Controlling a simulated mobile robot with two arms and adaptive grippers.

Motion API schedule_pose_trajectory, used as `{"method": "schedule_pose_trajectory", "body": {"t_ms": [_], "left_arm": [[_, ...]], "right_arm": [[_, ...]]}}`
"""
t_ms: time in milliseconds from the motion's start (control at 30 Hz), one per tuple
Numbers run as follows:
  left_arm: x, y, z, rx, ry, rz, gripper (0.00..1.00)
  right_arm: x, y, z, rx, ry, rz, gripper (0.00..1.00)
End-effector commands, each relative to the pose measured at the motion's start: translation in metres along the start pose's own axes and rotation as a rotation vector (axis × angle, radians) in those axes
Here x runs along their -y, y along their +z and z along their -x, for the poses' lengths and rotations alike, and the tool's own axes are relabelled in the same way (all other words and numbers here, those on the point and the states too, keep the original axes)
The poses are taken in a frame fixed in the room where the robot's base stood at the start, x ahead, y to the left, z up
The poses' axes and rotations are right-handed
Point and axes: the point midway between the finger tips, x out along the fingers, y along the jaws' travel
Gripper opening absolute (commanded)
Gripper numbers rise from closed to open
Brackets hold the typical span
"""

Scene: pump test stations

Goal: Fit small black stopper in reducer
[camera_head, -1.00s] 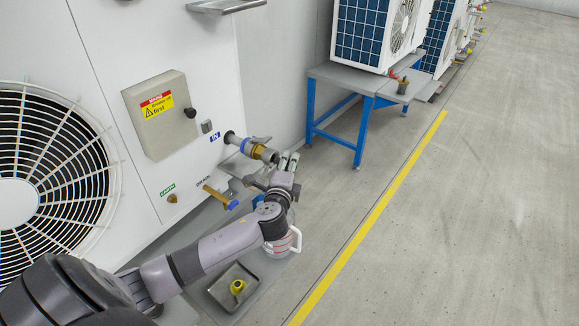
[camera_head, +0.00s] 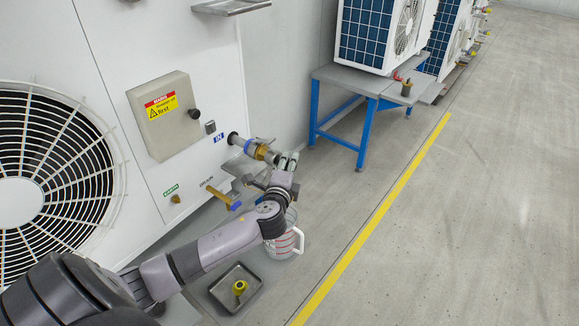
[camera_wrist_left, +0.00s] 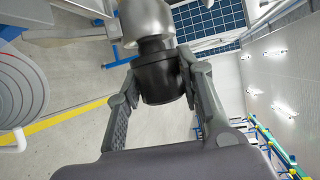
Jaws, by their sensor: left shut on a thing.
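My left gripper (camera_head: 288,161) is at the open end of the pipe coming from the IN port. In the left wrist view my left gripper (camera_wrist_left: 160,85) is shut on the small black stopper (camera_wrist_left: 161,80), a short dark cylinder between its two fingers. The grey metal reducer (camera_wrist_left: 147,22) is directly against the stopper's far end, roughly in line with it; how deep the stopper sits cannot be told. In the head view the reducer (camera_head: 274,157) shows just left of the fingertips, after the brass fitting (camera_head: 261,152). The stopper is hidden there. My right gripper is not in view.
A clear jug with red marks (camera_head: 286,238) stands below my left wrist. A grey tray (camera_head: 216,291) holds a yellow fitting (camera_head: 240,287). The DRAIN valve (camera_head: 219,196) is left of the wrist. A blue-legged table (camera_head: 318,110) stands behind. Floor at right is clear.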

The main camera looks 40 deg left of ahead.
Motion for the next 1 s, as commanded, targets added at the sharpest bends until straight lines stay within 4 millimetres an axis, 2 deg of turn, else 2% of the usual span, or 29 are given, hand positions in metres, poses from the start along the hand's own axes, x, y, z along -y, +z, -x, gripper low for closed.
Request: {"method": "schedule_pose_trajectory", "body": {"t_ms": [1000], "left_arm": [[-0.001, 0.012, -0.006, 0.001, 0.0, -0.001, 0.14]], "right_arm": [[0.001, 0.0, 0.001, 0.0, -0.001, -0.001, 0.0]]}}
